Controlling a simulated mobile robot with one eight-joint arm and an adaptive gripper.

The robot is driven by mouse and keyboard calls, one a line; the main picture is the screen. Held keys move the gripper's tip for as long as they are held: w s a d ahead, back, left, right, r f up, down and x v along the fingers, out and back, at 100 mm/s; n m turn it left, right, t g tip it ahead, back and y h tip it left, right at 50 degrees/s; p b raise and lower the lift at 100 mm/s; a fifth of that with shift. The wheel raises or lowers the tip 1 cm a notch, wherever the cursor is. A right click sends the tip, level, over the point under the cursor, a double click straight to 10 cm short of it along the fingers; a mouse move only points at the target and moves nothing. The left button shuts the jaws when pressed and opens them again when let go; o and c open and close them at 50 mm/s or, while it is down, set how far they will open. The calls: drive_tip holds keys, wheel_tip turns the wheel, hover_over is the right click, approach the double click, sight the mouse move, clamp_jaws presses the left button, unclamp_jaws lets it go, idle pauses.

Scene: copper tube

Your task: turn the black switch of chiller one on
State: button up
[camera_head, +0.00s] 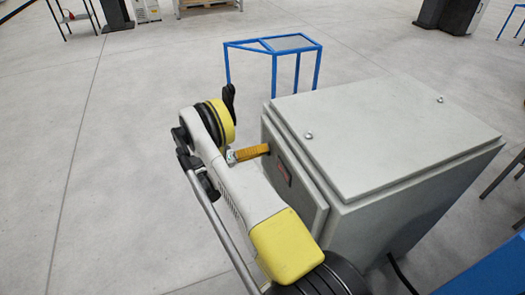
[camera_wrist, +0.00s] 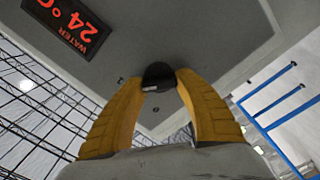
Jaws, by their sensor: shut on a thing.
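The chiller is a grey cabinet (camera_head: 390,130) at the right of the head view; its front panel (camera_wrist: 190,45) fills the upper part of the wrist view. A dark display (camera_wrist: 70,28) there shows red "WATER 24 °C", upside down. The black switch (camera_wrist: 158,75) is a round knob with a small pale mark, on the panel near its edge. My gripper (camera_wrist: 158,82) is shut on the switch, with one yellow finger on each side of it. In the head view, my gripper's yellow fingers (camera_head: 252,152) reach the cabinet front; the switch is hidden there.
A blue metal frame (camera_head: 275,48) stands behind the cabinet; blue bars (camera_wrist: 280,105) also show at the right of the wrist view. Another blue surface (camera_head: 490,268) is at the lower right. The grey floor (camera_head: 110,160) to the left is clear.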

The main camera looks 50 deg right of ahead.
drive_tip(key=shift+m, duration=1.1)
drive_tip(key=o, duration=1.2)
drive_tip(key=v, duration=1.2)
drive_tip(key=shift+r, duration=0.1)
